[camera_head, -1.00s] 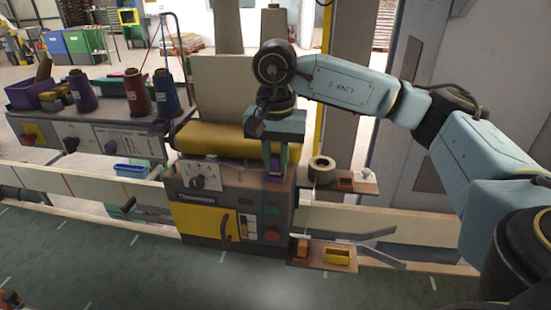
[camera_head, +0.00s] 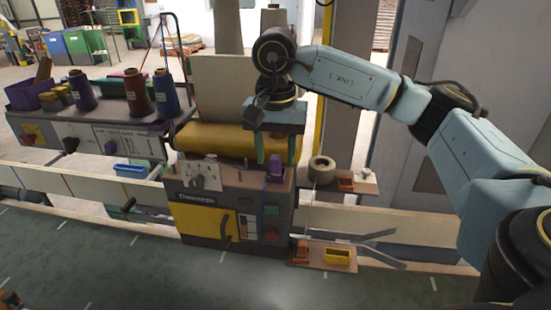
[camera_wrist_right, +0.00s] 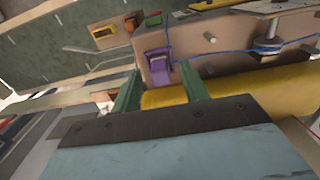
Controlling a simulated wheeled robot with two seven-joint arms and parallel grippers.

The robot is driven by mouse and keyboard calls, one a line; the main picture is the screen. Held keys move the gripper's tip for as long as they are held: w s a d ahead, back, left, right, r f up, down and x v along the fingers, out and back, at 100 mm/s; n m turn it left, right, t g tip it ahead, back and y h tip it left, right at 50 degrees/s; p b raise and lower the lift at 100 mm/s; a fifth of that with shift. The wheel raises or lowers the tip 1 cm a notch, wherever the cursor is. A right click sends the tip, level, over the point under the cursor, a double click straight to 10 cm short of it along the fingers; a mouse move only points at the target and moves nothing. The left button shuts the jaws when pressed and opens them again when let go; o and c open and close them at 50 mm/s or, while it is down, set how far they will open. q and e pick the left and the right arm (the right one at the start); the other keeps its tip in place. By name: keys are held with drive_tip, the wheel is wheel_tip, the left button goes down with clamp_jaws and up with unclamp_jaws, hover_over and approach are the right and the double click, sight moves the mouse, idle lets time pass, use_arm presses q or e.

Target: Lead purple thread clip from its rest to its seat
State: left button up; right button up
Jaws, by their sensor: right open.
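The purple thread clip (camera_head: 274,172) sits on the right end of the top of the grey and yellow machine (camera_head: 195,218). In the right wrist view the clip (camera_wrist_right: 158,66) lies beyond the fingertips, in line with the gap between them. A thin blue thread (camera_wrist_right: 170,30) runs close beside it. My right gripper (camera_head: 277,159) is open and empty just above the clip, with one green finger to each side of the gap. I cannot tell whether the fingers are fully clear of the clip.
A yellow roller (camera_head: 215,139) lies behind the machine top, close to my right gripper. A thread spool (camera_head: 321,170) stands on a shelf to the right. A yellow tray (camera_head: 337,256) sits on a lower shelf. Several thread cones, including a red one (camera_head: 138,92), stand at the left.

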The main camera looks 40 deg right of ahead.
wheel_tip(320, 180, up, 6)
drive_tip(key=shift+r, duration=0.25)
wheel_tip(320, 180, up, 5)
drive_tip(key=shift+r+p, duration=0.1)
drive_tip(key=shift+p, duration=1)
